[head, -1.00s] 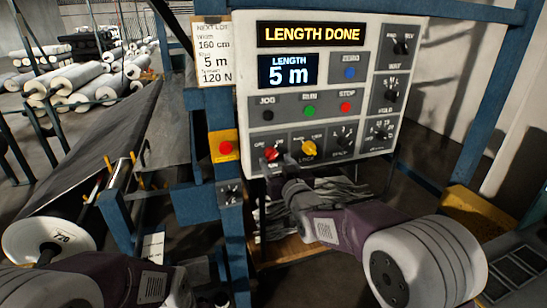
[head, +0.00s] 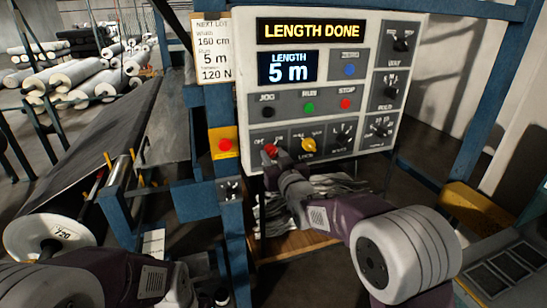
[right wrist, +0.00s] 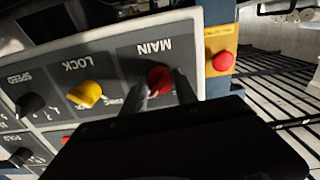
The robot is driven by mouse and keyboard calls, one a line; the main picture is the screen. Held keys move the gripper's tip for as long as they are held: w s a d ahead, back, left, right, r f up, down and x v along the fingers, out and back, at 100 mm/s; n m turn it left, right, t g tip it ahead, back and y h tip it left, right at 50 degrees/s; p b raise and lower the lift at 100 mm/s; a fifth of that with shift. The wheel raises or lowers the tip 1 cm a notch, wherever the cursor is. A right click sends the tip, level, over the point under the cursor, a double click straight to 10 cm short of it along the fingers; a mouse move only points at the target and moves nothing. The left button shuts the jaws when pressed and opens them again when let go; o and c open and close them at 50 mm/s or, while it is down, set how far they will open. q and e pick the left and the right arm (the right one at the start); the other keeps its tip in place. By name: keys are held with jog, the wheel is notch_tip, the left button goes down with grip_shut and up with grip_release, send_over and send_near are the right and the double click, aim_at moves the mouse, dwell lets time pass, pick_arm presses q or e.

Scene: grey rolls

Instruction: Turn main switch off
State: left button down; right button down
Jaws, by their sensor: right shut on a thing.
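The red main switch knob (head: 270,150) sits at the lower left of the grey control panel (head: 332,30), under the panel's buttons. In the right wrist view the red knob (right wrist: 159,79) shows below the upside-down word MAIN. My right gripper (head: 273,162) is at the knob, and in the right wrist view its two dark fingers (right wrist: 161,92) stand on either side of it, shut on it. The fingers partly hide the knob and its labels, so I cannot tell which way it points. Of my left arm only the forearm shows at the bottom left.
The yellow lock knob (head: 308,146) is just right of the main switch. A red button on a yellow plate (head: 225,146) is to its left. The display (head: 310,32) reads LENGTH DONE. A blue frame post (head: 232,245) stands left of the panel; grey rolls (head: 60,80) lie behind.

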jog(key=shift+d+n+b, duration=0.1)
jog(key=shift+n+b, duration=5.55)
jog(key=shift+n, duration=3.05)
jog(key=c, duration=1)
grip_release()
jog(key=shift+o, duration=0.2)
